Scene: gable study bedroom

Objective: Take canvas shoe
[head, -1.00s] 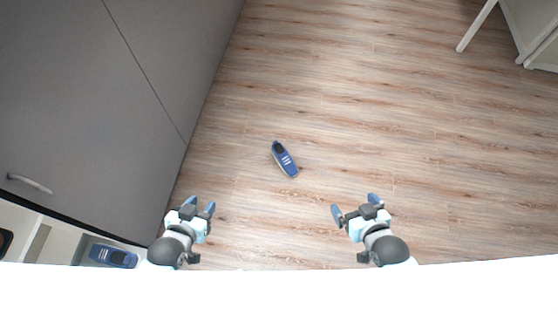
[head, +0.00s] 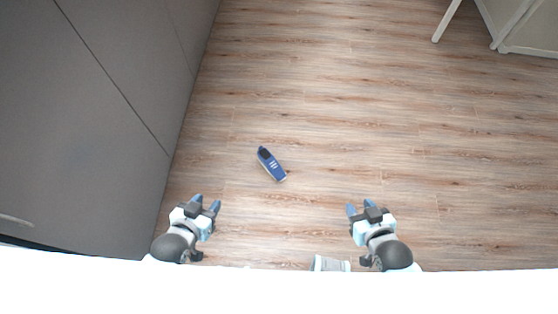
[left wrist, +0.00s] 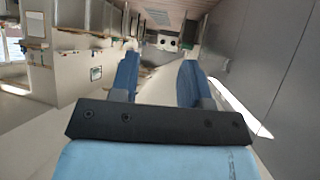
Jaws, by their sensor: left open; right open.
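A blue canvas shoe (head: 271,164) with white stripes and a dark opening lies on the wood floor, near the middle of the head view. My left gripper (head: 206,203) is open and empty, below and to the left of the shoe. My right gripper (head: 364,207) is open and empty, below and to the right of it. Both are apart from the shoe. In the left wrist view the two blue fingers (left wrist: 158,82) stand apart with nothing between them, and the shoe cannot be made out there.
A grey cabinet (head: 110,110) fills the left side of the head view. White furniture (head: 500,25) with a leg stands at the top right. The floor (head: 350,110) around the shoe is clear. A small grey-white object or part shows at the bottom edge, not clearly identifiable.

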